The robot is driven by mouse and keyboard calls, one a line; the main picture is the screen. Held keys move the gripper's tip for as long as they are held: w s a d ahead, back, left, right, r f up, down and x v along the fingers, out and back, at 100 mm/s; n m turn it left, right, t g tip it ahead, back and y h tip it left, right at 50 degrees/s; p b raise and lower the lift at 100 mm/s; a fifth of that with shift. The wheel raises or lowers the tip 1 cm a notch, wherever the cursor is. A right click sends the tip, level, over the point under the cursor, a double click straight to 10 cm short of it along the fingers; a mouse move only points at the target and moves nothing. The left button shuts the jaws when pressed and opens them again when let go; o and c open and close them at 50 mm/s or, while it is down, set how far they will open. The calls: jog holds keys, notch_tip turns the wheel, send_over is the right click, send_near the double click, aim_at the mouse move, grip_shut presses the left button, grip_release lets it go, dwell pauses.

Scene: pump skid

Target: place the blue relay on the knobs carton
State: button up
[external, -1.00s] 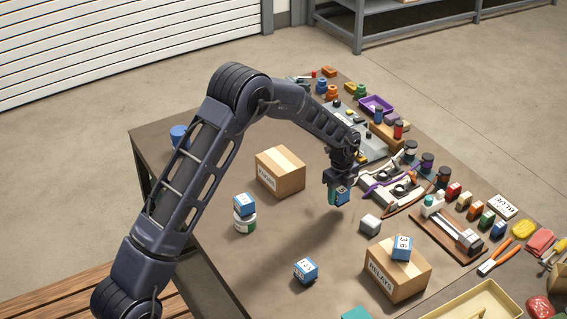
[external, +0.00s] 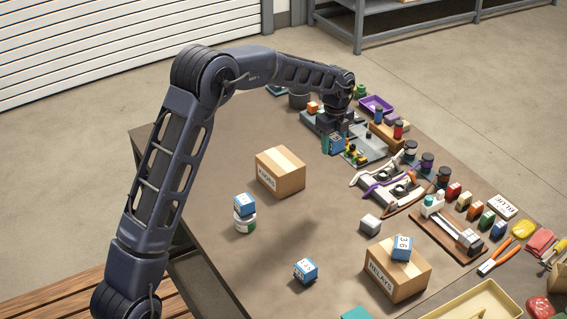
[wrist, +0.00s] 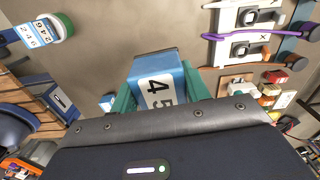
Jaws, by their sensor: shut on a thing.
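My gripper (external: 334,140) is shut on a blue relay (external: 338,145) with a white numbered label. It holds the relay in the air over the far part of the table, beyond and right of the knobs carton. In the wrist view the relay (wrist: 153,68) sits between the teal fingers of my gripper (wrist: 157,85). The knobs carton (external: 283,178) is a closed brown box with a bare top, standing mid-table. Other blue relays are a loose one (external: 305,271) on the table, one (external: 244,204) on a white and green jar, and one (external: 402,247) on the relays carton.
The relays carton (external: 395,278) stands at the near right. The jar (external: 245,222) stands left of the knobs carton. A grey block (external: 370,225) lies mid-table. Devices, spools and small parts crowd the right edge. Table around the knobs carton is largely clear.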

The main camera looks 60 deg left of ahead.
notch_tip(320, 180, up, 8)
jog(key=m, duration=0.1)
send_over(281, 160)
notch_tip(281, 160, down, 19)
jog(key=shift+a+f, duration=0.1)
jog(key=shift+f, duration=0.1)
jog(key=shift+f, duration=0.15)
jog(key=o, duration=1.1)
jog(key=shift+c, duration=0.2)
